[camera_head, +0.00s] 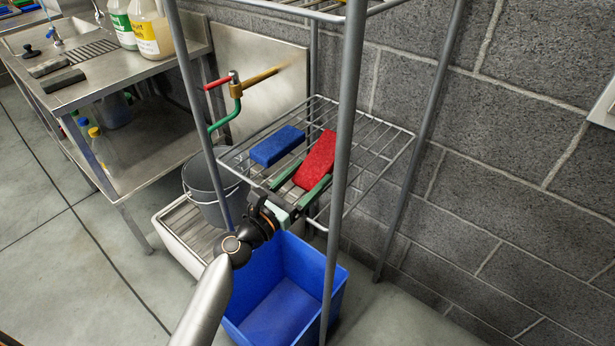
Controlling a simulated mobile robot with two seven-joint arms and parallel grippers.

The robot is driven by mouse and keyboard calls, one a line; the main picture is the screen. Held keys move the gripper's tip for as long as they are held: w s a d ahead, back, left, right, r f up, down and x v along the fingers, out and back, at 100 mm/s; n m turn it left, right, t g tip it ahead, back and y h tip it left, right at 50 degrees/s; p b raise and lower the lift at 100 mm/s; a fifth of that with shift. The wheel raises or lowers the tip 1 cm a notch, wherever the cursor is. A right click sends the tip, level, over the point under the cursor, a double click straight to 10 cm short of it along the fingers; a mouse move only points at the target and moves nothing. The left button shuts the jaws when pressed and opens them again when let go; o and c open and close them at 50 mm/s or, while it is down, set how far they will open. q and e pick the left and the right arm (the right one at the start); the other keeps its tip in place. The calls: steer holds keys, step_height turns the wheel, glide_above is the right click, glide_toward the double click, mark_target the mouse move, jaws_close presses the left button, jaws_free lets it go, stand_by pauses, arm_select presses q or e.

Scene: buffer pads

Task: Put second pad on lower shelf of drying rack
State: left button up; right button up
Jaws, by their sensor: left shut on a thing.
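A blue pad (277,146) lies on the left part of the wire shelf (383,150) of the drying rack. A red pad (318,157) is over the same shelf, to the right of the blue one and apart from it. My left gripper (308,187) reaches in from the front and is shut on the red pad, with its green fingers along the pad's near sides. I cannot tell whether the red pad touches the shelf wires. A rack post partly hides the shelf to the right of the red pad. My right gripper is out of view.
Rack posts (344,150) stand close around my arm. An upper shelf (300,8) crosses the top. Below are a blue bin (318,277) and a grey bucket (207,190). A steel sink table (150,82) with bottles stands left. The shelf's right part is bare.

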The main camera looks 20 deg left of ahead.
arm_select(q)
steer(key=o, duration=1)
steer(key=shift+f, duration=0.1)
steer(key=shift+o, duration=1.3)
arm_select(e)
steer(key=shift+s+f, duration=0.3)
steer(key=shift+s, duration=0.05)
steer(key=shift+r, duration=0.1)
